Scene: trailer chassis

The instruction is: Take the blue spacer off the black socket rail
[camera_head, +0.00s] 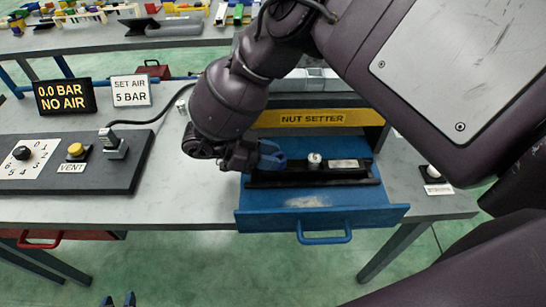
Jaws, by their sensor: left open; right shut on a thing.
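The black socket rail (300,181) lies in the open blue drawer (260,219), with a silver socket (314,160) standing near its middle. My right gripper (262,160) comes down over the rail's left end and is shut on a blue piece, which I take to be the blue spacer (272,159). My gripper partly covers the piece, so I cannot tell if it still touches the rail. My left gripper (118,299) is open and low at the bottom left edge, away from the drawer; only its tips show.
The nut setter cabinet (300,118) stands behind the drawer. A dark control panel (100,178) with a dial and a yellow vent button sits at left, under a "0.0 BAR NO AIR" display (65,96). The bench between the panel and the drawer is clear.

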